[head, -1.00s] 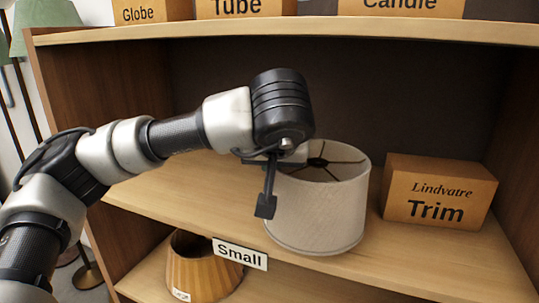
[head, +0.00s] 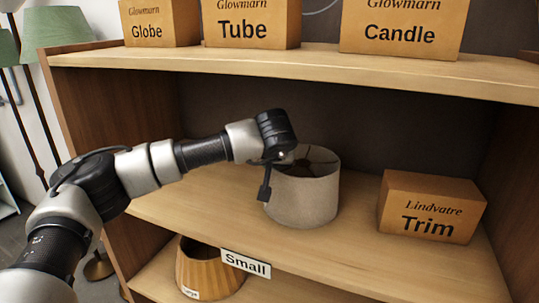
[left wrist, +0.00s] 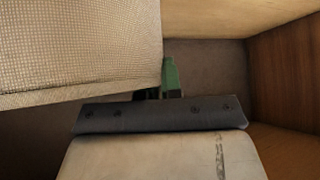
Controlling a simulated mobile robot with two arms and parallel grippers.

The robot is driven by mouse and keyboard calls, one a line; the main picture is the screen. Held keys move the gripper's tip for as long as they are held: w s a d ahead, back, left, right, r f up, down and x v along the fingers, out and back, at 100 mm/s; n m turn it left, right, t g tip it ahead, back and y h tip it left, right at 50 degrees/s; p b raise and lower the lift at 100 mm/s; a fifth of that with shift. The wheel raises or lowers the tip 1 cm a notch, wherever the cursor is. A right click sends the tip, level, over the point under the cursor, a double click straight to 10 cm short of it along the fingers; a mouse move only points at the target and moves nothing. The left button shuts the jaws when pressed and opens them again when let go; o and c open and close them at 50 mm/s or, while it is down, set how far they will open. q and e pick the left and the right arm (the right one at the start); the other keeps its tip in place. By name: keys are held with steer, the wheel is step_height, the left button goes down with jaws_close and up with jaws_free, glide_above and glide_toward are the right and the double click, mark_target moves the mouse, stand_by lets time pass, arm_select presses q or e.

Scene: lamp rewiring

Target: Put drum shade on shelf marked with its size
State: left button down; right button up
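The grey-beige drum shade (head: 305,195) is upright over the middle shelf board (head: 345,265), inside the bookcase, with its open top and wire spokes showing. Its bottom is at or just above the board; I cannot tell which. My left gripper (head: 268,178) is at the left side of its top rim and appears shut on its wall. One dark finger hangs outside the wall; the other is hidden. The left wrist view shows the shade wall (left wrist: 75,45) close by, with green finger parts (left wrist: 172,76) beside it. A "Small" label (head: 245,263) is on this shelf's front edge. My right gripper is not in view.
A "Trim" box (head: 430,207) stands to the right, with a gap to the shade. An amber pleated shade (head: 208,272) with a small tag is on the lower shelf. "Globe", "Tube" and "Candle" boxes stand on top. Green floor lamps (head: 55,28) stand at left.

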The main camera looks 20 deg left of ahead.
arm_select(q)
steer(key=shift+f, duration=0.15)
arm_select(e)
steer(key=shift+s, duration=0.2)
arm_select(q)
steer(key=c, duration=1.7)
jaws_free()
steer(key=shift+f, duration=0.1)
steer(key=shift+c, duration=0.2)
steer(key=o, duration=0.4)
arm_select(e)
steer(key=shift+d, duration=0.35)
arm_select(q)
steer(key=shift+o, duration=0.2)
steer(key=b+v, duration=0.3)
steer(key=v, duration=0.4)
steer(key=shift+s+r, duration=0.2)
steer(key=shift+r, duration=0.1)
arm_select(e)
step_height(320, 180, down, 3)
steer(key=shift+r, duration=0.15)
arm_select(q)
steer(key=shift+d, duration=0.1)
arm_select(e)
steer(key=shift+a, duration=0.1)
